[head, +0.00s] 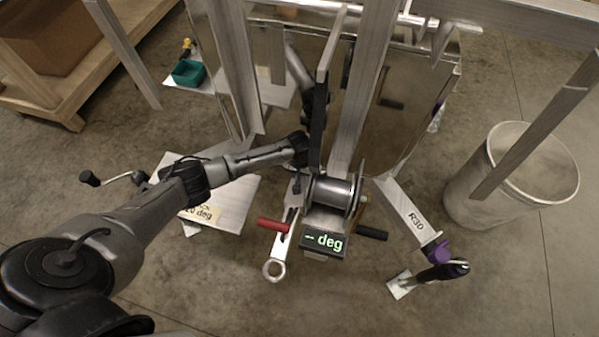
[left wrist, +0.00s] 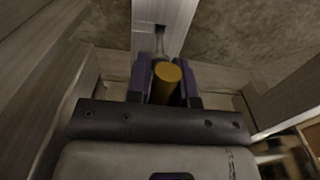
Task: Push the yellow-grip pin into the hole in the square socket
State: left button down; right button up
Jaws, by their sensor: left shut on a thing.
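In the left wrist view, the yellow grip (left wrist: 166,80) of the pin sits between the two purple fingers of my left gripper (left wrist: 165,88), which is shut on it. The pin's grey metal shank (left wrist: 160,42) points away from the gripper, toward a pale metal bar (left wrist: 165,10). A small dark gap shows at the shank's far end. I cannot tell whether this is the socket hole, or whether the tip is inside it. In the head view, my left arm reaches in from the left, and its gripper and the pin are hidden behind the upright metal posts.
A bar marked R30 (head: 405,210) slopes right.

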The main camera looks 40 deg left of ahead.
pick_arm(q)
jog(key=shift+f+b, duration=1.45)
jog(key=shift+f, duration=1.5)
jog(key=shift+r, duration=0.2)
jog(key=shift+r+p, duration=2.85)
jog(key=shift+p, duration=0.9)
jog(key=shift+p, duration=0.8)
jog(key=shift+f, duration=0.35)
